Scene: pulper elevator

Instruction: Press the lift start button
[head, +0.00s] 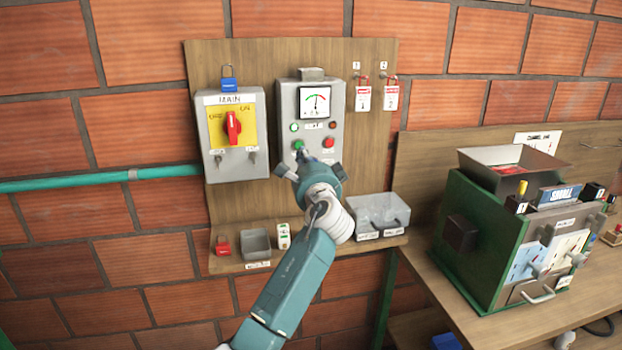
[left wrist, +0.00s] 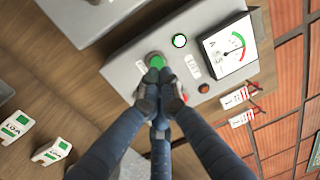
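The grey lift control box (head: 313,92) hangs on a wooden board and has a dial gauge (head: 315,101). Its green start button (head: 298,144) sits at the lower left, with a red button (head: 328,142) to its right. My left gripper (head: 302,156) is in front of the box, its fingertips at the green button. In the left wrist view, the fingers (left wrist: 159,77) are drawn together, empty, and overlap the lower edge of the green button (left wrist: 156,60). I cannot tell whether they touch it or whether it is pressed in. My right gripper is not in view.
A grey box with a red MAIN switch (head: 232,126) is to the left. Red padlocks with tags (head: 363,95) hang at the right. A shelf (head: 225,264) below holds small bins. A green machine (head: 480,238) stands on the bench at the right.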

